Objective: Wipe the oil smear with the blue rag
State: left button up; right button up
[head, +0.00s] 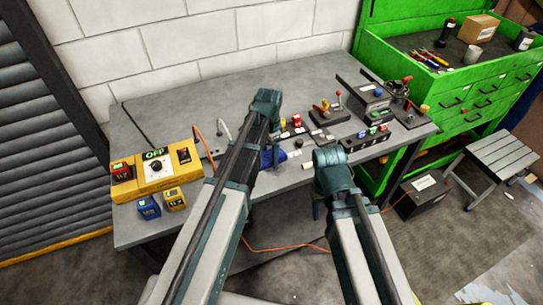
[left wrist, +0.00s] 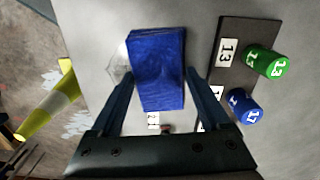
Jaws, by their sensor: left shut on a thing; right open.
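The blue rag (left wrist: 158,75) is a thick blue block in the left wrist view. It sits between the two fingers of my left gripper (left wrist: 160,95), which is shut on it. In the head view a bit of the rag (head: 273,158) shows beside my left forearm, over the grey bench top. A pale, glossy patch (left wrist: 118,65) lies beside the rag in the left wrist view; I cannot tell whether it is the oil smear. No other smear is clear. My right gripper (head: 316,209) is open near the bench's front edge, mostly hidden by its arm.
The grey bench (head: 180,95) has a yellow control box (head: 157,172) at left. Button boxes (head: 366,138) and small fixtures stand at the right. Numbered green (left wrist: 266,62) and blue (left wrist: 245,106) buttons are close to the left gripper. A green cabinet (head: 440,100) and stool (head: 495,160) stand right.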

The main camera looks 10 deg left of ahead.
pick_arm(q)
jog(key=shift+r, duration=0.1)
notch_tip(320, 180, up, 6)
jog(key=p, duration=0.6)
dwell(0.3)
notch_tip(320, 180, up, 3)
jog(key=p, duration=0.3)
dwell(0.5)
